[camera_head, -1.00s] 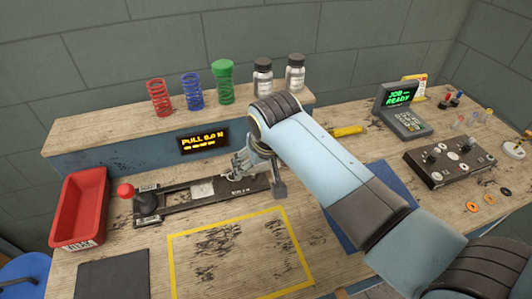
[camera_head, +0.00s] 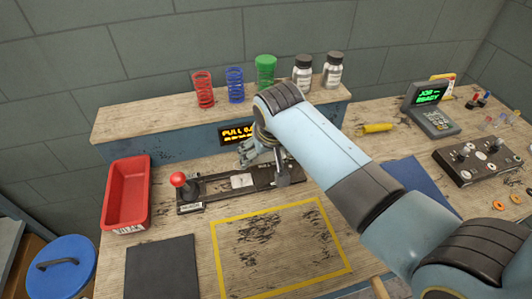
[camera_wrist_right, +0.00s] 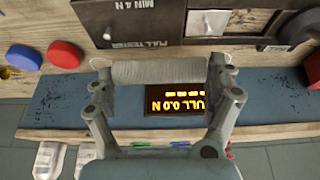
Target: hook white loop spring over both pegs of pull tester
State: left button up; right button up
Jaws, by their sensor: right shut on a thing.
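My right gripper (camera_head: 260,156) is above the pull tester (camera_head: 215,188), at the back edge of its dark rail and in front of the PULL display (camera_head: 237,134). In the right wrist view my right gripper (camera_wrist_right: 160,78) is shut on the white loop spring (camera_wrist_right: 160,72), which lies crosswise between the fingers with a thin loop showing at each end. The pull tester (camera_wrist_right: 150,22) appears beyond the spring there, its lettering upside down. The spring looks apart from the tester. My left gripper is not in view.
A red bin (camera_head: 127,195) stands to the left. A shelf (camera_head: 160,122) behind bears coloured springs and bottles. The yellow-framed area (camera_head: 280,245) in front is clear.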

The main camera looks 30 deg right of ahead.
aim_at(265, 173)
jog(key=shift+f+b, duration=1.35)
jog(key=shift+b, duration=0.05)
jog(key=shift+f+b, duration=0.6)
jog(key=shift+b, duration=0.05)
jog(key=shift+f+b, duration=0.3)
jog(key=shift+f, duration=0.5)
jog(key=o, duration=1)
jog(key=shift+c, duration=0.2)
jog(key=v, duration=1.2)
jog(key=shift+d, duration=0.1)
